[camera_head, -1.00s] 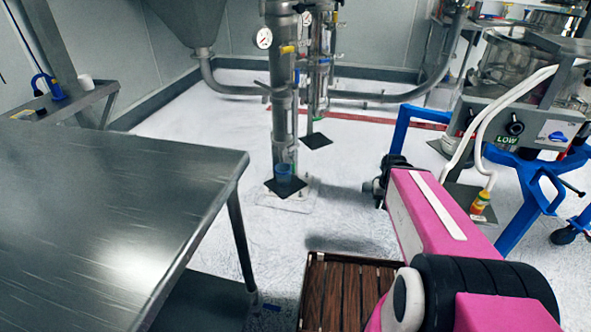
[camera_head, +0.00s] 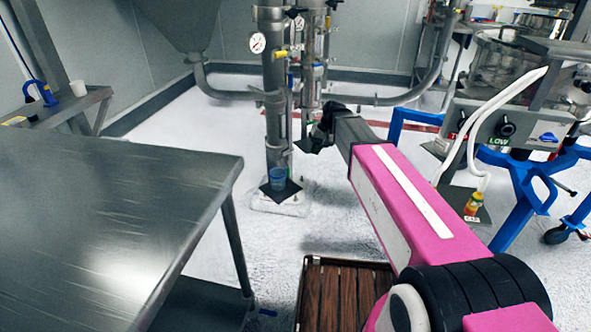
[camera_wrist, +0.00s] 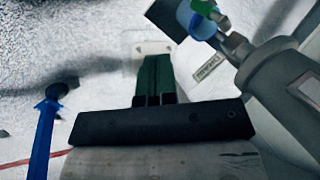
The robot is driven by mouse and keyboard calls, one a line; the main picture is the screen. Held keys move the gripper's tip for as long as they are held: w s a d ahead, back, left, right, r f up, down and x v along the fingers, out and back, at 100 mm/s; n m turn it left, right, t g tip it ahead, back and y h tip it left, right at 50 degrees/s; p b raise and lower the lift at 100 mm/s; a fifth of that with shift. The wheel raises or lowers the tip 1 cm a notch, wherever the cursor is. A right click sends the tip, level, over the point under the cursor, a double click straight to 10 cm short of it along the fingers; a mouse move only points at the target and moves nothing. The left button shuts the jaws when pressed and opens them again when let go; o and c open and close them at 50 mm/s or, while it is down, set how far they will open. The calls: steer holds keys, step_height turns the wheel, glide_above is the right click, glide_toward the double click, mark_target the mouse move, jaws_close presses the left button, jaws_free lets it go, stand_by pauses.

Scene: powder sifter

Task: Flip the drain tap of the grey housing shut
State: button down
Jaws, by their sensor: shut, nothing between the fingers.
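The grey housing (camera_head: 274,120) is a tall steel column standing at the middle of the head view; it also shows at the right of the wrist view (camera_wrist: 285,95), at a slant. Its drain tap shows in the wrist view as a small green lever (camera_wrist: 206,8) on a metal stub, above a blue cup. In the head view the tap is too small to make out. My gripper (camera_wrist: 154,62) is shut and empty, its green fingers close together. In the wrist view the fingers are left of the housing and below the tap, apart from both. In the head view my gripper (camera_head: 322,138) is dark, right of the housing.
The blue cup (camera_head: 278,178) stands on a dark plate at the housing's foot. A second column (camera_head: 312,75) with a gauge stands behind. A steel table (camera_head: 110,210) fills the left. A blue-framed machine (camera_head: 510,190) stands right. A wooden slatted pallet (camera_head: 340,290) lies in front.

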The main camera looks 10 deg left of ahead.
mark_target(288, 172)
steer(key=shift+w+a+r, duration=0.1)
steer(key=shift+a+r, duration=0.05)
steer(key=shift+a, duration=0.15)
steer(key=s+a+f, duration=0.2)
steer(key=a+f, duration=0.5)
steer(key=f, duration=0.2)
steer(key=shift+a+f, duration=0.15)
stand_by(0.3)
